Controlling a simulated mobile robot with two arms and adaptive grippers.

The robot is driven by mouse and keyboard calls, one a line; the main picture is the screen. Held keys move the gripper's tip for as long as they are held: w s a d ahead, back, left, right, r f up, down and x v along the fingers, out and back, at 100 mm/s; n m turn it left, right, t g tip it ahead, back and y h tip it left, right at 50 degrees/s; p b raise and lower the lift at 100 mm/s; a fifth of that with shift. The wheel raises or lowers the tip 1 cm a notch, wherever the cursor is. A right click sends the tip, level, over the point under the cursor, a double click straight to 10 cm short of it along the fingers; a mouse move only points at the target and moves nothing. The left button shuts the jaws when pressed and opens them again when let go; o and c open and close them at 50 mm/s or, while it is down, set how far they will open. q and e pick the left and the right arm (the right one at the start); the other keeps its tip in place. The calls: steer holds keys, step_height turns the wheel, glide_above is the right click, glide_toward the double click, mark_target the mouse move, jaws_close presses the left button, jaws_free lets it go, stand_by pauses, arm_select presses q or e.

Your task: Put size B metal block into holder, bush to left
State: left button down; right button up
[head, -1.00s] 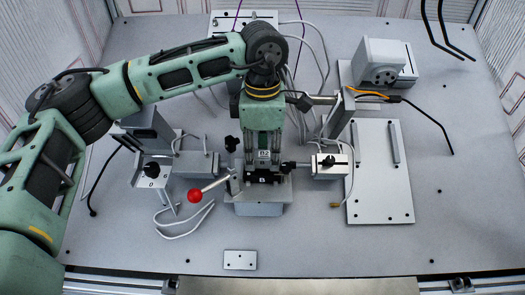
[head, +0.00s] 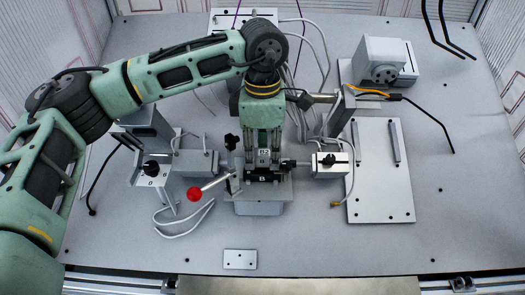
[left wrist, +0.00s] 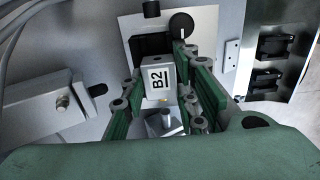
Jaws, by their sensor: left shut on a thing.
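A grey metal block labelled B2 (head: 264,153) is between the fingers of my left gripper (head: 263,162), which points down over the holder (head: 262,207) at the middle of the table. In the left wrist view the B2 block (left wrist: 157,78) sits between the green fingers (left wrist: 165,105), which are shut on it. The black part of the holder carries a B label (head: 262,178). Whether the block touches the holder's seat is hidden by the gripper. A small yellowish spot shows at the block's lower edge; I cannot tell whether it is the bush. My right gripper is not in view.
A red-knobbed lever (head: 194,194) sticks out left of the holder. A flat plate (head: 380,180) lies at the right and a small plate (head: 240,260) in front. Loose cables lie around. The front table area is mostly clear.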

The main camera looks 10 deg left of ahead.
arm_select(q)
steer(key=shift+f, duration=0.3)
stand_by(0.5)
steer(key=c, duration=1.3)
jaws_free()
steer(key=shift+r+p, duration=1.15)
steer(key=shift+r, duration=1.65)
steer(key=shift+s+f, duration=0.1)
